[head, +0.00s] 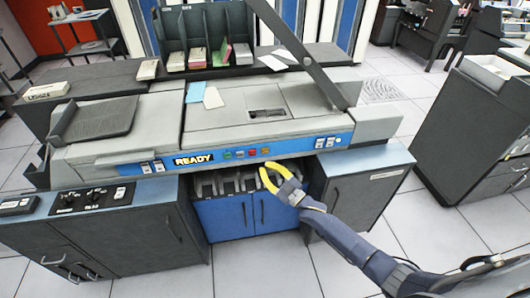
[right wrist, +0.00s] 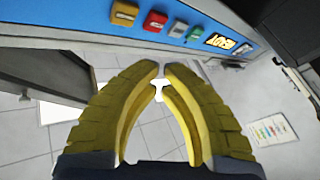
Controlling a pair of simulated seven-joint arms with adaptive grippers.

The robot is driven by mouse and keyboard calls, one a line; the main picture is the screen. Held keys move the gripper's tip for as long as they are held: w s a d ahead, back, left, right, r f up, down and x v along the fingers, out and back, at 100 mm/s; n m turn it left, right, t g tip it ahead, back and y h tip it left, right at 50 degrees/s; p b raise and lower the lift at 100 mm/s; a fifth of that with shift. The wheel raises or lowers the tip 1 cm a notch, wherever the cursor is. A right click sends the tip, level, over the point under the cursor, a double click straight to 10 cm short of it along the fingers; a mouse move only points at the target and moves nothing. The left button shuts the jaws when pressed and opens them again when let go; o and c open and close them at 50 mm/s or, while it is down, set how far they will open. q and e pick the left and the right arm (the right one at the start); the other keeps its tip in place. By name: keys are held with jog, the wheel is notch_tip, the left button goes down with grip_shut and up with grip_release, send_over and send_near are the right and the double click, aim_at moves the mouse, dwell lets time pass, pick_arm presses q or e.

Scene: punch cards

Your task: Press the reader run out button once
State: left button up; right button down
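The card reader (head: 160,125) has a blue front panel (head: 330,141) with a lit READY sign (head: 193,159). To the right of the sign is a row of small coloured buttons. In the right wrist view the row shows a yellow button (right wrist: 124,13), a red button (right wrist: 155,20), a whitish button (right wrist: 178,29) and a green button (right wrist: 195,32). Their labels are too small to read, so I cannot tell which is run out. My right gripper (head: 265,167) has yellow fingers, brought together at the tips and empty, just below the panel's right-hand buttons. My left gripper is not in view.
Blue cabinet doors (head: 225,217) lie below the panel, with grey cabinets on both sides. Card racks (head: 206,30) stand behind the reader. A raised dark bar (head: 295,50) slants over its top. Open tiled floor (head: 255,268) lies in front.

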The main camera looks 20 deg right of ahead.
jog(key=shift+w+d, duration=0.2)
jog(key=shift+w, duration=2.55)
jog(key=shift+w, duration=0.9)
jog(key=shift+s, duration=0.25)
dwell(0.5)
jog(key=shift+s, duration=0.7)
jog(key=shift+s+a, duration=0.2)
jog(key=shift+s, duration=2.2)
